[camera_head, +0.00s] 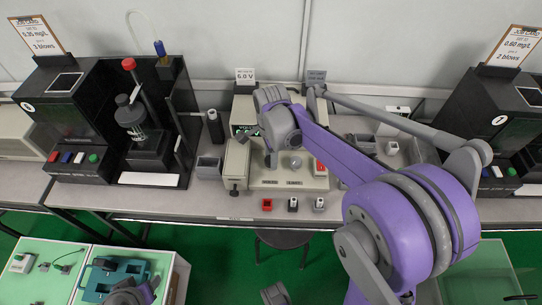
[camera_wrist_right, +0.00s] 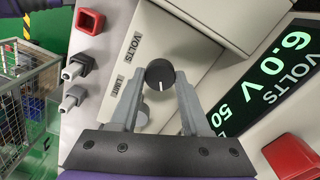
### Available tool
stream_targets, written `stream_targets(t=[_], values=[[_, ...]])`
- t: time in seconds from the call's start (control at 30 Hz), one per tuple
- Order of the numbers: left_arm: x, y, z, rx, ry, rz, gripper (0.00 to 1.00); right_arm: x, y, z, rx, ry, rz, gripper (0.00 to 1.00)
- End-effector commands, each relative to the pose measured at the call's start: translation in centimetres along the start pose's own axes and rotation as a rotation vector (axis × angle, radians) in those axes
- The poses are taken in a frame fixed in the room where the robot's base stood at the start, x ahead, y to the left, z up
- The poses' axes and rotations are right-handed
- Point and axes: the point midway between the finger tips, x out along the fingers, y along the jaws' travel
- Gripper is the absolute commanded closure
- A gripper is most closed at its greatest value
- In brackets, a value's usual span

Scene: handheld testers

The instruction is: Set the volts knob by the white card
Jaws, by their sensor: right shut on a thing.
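The white card (camera_head: 245,76) above the power supply (camera_head: 262,181) reads 6.0 V. My right gripper (camera_head: 270,158) reaches down onto the supply's sloped panel. In the wrist view its fingers (camera_wrist_right: 160,84) are shut on the black volts knob (camera_wrist_right: 160,74), one on each side. The knob's white pointer line shows, and the VOLTS label is beside it. The display (camera_wrist_right: 278,78) reads 6.0 VOLTS, with part of another number, 50, below. The limit knob (camera_head: 296,162) is just right of the gripper in the head view.
Black testers stand left (camera_head: 62,122) and right (camera_head: 490,112). A stool (camera_head: 284,238) is below the bench.

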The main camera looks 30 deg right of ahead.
Motion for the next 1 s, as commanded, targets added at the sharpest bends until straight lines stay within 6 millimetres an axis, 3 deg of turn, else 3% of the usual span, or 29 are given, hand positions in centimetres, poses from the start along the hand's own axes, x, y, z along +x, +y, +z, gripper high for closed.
stream_targets(t=[0.67, 0.7, 0.87, 1.0], values=[[0.0, 0.0, 0.0, 0.0, 0.0, 0.0, 0.5, -0.06, -0.04, -0.05, 0.068, 0.001, -0.001, 1.0], [0.0, 0.0, 0.0, 0.0, 0.0, 0.0, 0.5, -0.06, -0.04, -0.05, 0.068, 0.001, -0.001, 0.52], [0.01, 0.0, 0.0, 0.0, 0.0, 0.0, 0.5, -0.04, -0.03, -0.03, 0.067, 0.001, -0.001, 0.23], [0.01, 0.0, 0.01, 0.0, 0.0, 0.0, 0.5, -0.02, -0.01, -0.02, 0.067, 0.001, -0.001, 0.23]])
